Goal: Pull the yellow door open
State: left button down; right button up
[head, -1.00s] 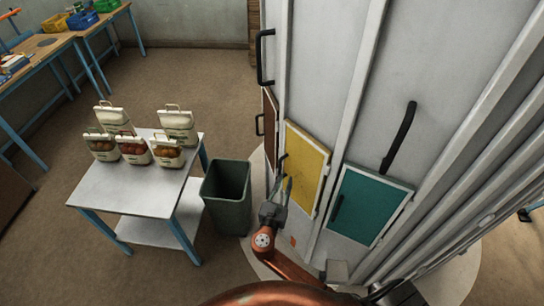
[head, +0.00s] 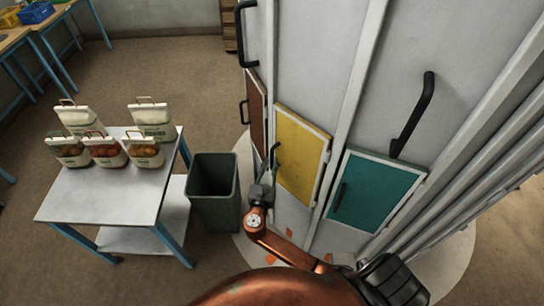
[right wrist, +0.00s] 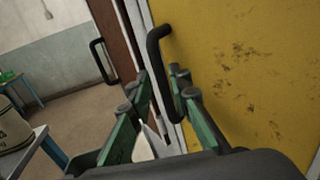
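The yellow door (head: 300,157) is a small panel low in the grey cabinet wall and looks closed. Its black bar handle (head: 274,154) is on its left edge. My right gripper (head: 267,176) is at the handle's lower part. In the right wrist view the yellow door (right wrist: 240,75) fills the right side. The black handle (right wrist: 156,52) runs down between the two green fingers of my right gripper (right wrist: 160,80), which are apart on either side of it. Whether they touch it I cannot tell. My left gripper is out of view.
A teal door (head: 375,195) is right of the yellow one, and a brown door (head: 256,110) is left. A grey bin (head: 214,190) stands close left of my right arm. A table (head: 105,195) with several sacks is further left.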

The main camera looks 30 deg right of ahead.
aim_at(272, 158)
jog(key=shift+x, duration=2.15)
jog(key=shift+c, duration=0.2)
grip_shut()
